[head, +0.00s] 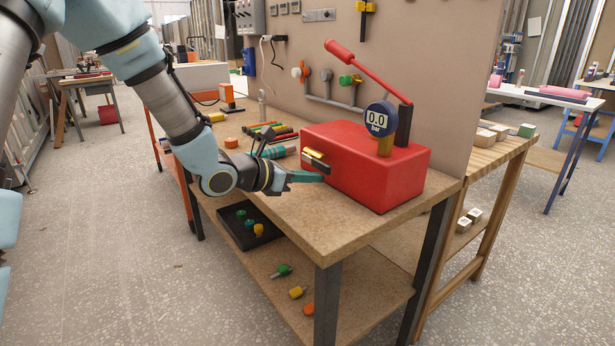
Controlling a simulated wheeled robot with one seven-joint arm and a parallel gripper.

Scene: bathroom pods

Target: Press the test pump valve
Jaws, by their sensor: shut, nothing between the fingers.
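The test pump (370,170) is a red box on the wooden workbench, with a raised red-handled lever and a round blue gauge (380,119) reading 0.0 bar. A small valve (316,159) with a yellow top and a dark body sticks out of the pump's left end. My gripper (318,177) is shut and empty, its teal fingers pointing right. Its fingertips are just below the valve in the picture, close to the pump's left end. I cannot tell whether they touch the valve or the pump.
Several coloured tools (270,132) and an orange block (231,142) lie on the bench (300,215) behind my gripper. A tan panel with pipes and taps (349,80) rises behind. The lower shelf holds a black tray (238,232) and small coloured fittings. Floor in front is clear.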

